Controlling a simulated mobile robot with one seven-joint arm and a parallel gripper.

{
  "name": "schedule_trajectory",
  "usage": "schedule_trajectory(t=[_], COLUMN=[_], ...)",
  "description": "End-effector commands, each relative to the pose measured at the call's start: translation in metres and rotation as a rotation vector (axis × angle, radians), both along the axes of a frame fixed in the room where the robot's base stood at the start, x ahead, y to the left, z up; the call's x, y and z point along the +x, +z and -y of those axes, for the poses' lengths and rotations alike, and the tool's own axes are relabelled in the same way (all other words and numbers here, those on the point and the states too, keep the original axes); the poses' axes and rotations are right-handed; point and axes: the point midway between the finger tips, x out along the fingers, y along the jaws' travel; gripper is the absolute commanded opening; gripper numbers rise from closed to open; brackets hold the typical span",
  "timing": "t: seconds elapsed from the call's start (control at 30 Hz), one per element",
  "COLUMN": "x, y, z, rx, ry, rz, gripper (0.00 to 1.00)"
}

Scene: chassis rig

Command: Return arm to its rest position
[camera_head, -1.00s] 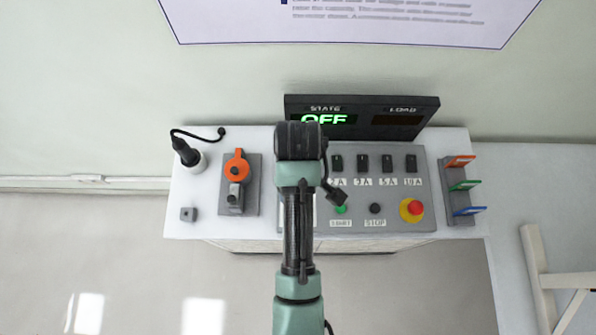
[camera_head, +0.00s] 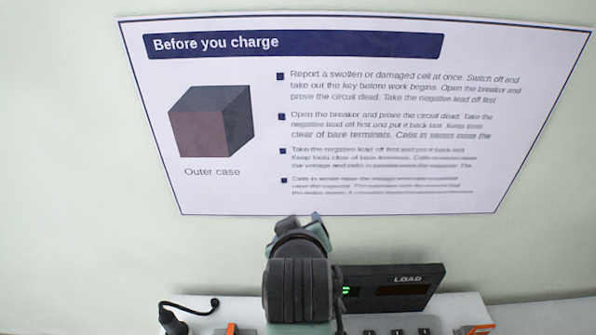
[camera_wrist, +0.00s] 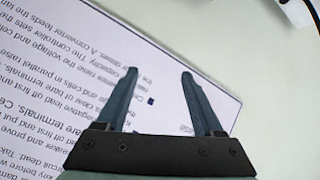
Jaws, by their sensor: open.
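My gripper (camera_wrist: 154,85) shows in the wrist view with its two fingers spread apart and nothing between them. It faces the wall poster (camera_wrist: 70,60), whose printed text lies behind the fingers. In the head view my arm rises at the lower middle, in front of the panel. The fingertips cannot be made out clearly there.
A white bench (camera_head: 455,305) stands below, with a dark STATE and LOAD display (camera_head: 400,290) partly hidden by my arm. A black plug with a cable (camera_head: 173,322), an orange switch (camera_head: 232,329) and an orange tag (camera_head: 478,329) show at the lower edge.

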Motion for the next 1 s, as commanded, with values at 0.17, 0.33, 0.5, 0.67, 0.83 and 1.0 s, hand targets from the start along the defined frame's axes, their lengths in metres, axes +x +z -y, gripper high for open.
schedule_trajectory(t=[0.17, 0.33, 0.5, 0.67, 0.83, 1.0], x=[0.014, -0.023, -0.086, -0.128, -0.139, -0.139], y=[0.137, 0.261, 0.349, 0.387, 0.395, 0.395], z=[-0.001, -0.001, 0.000, 0.000, 0.000, 0.000], rx=[0.138, 0.290, 0.426, 0.497, 0.513, 0.513], ry=[-0.055, -0.052, -0.005, 0.037, 0.049, 0.049], rz=[0.463, 0.875, 1.203, 1.368, 1.406, 1.406], gripper=[0.69, 0.69, 0.69, 0.69, 0.69, 0.69])
